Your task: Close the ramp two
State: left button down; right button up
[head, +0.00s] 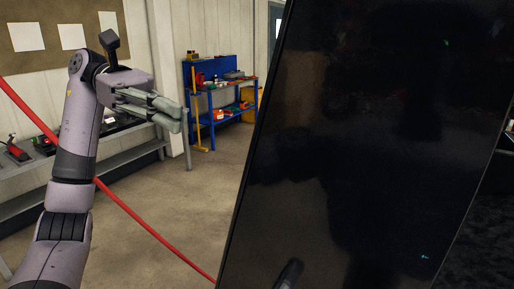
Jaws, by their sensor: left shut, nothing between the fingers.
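A large dark, glossy panel (360,150), which looks like the ramp, fills the right half of the head view. It stands raised and tilted, its left edge leaning to the right toward the top. My left gripper (172,115) is up at the left, its fingers together and empty, pointing right. It is left of the panel, with a gap between them in the picture. A small dark rounded part (290,272) shows at the bottom in front of the panel; I cannot tell what it is. My right gripper is not in view.
A red cable or bar (150,228) runs slantwise behind my left arm down to the panel's lower edge. A grey bench (130,137) with tools stands at the left wall. A blue workbench (222,95) stands farther back. The floor (200,195) between is clear.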

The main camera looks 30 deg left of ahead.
pick_arm(q)
jog(key=p+x, duration=0.3)
jog(key=x, duration=1)
jog(key=shift+w+f, duration=0.15)
jog(key=shift+f, duration=0.05)
jog(key=shift+d+p, duration=0.1)
jog(key=shift+p, duration=0.2)
